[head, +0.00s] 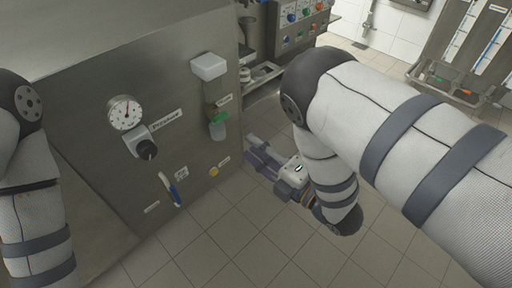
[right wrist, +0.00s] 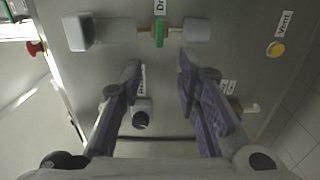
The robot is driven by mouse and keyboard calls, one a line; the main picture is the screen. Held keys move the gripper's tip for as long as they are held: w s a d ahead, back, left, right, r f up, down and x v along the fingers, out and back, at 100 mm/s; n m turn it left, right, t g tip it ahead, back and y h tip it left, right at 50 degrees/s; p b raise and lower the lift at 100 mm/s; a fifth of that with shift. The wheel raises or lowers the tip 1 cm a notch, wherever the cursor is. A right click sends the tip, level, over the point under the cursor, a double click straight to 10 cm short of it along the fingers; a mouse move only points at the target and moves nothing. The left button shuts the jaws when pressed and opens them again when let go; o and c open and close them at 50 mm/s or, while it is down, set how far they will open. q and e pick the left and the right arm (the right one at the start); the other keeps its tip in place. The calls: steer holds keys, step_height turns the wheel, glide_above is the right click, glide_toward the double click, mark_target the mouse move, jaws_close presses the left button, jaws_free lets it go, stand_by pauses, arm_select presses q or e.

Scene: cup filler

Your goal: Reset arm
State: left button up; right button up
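My right gripper (head: 254,152) hangs in front of the metal machine panel, to the right of the valve with the green collar (head: 220,117). In the right wrist view its two purple-grey fingers (right wrist: 160,70) are spread apart with nothing between the tips. The fingers point toward the panel, and the green collar (right wrist: 160,33) shows beyond the tips. My right arm reaches in from the right and bends down to the gripper. Part of my left arm shows at the left edge of the head view; its gripper is out of view.
The panel carries a pressure gauge (head: 125,112), a black knob (head: 147,150), a white box (head: 208,66), a blue-handled lever (head: 173,192) and a yellow button (head: 214,171). Another machine with coloured knobs (head: 292,17) stands behind. The tiled floor (head: 235,235) in front is clear.

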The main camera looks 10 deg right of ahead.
stand_by(0.3)
steer(key=s+d+f+m+g+h, duration=0.6)
steer(key=s+d+f+m+h, duration=0.25)
steer(key=d+f+m, duration=0.4)
steer(key=s+d+f+m+g+h, duration=0.1)
steer(key=s+m+g, duration=0.4)
steer(key=s, duration=0.7)
steer(key=s+d+f+m+g+h, duration=0.1)
steer(key=s+d+f+m+g, duration=0.1)
steer(key=s+m+g, duration=0.3)
steer(key=s+m, duration=0.3)
steer(key=s, duration=0.4)
steer(key=shift+f, duration=0.15)
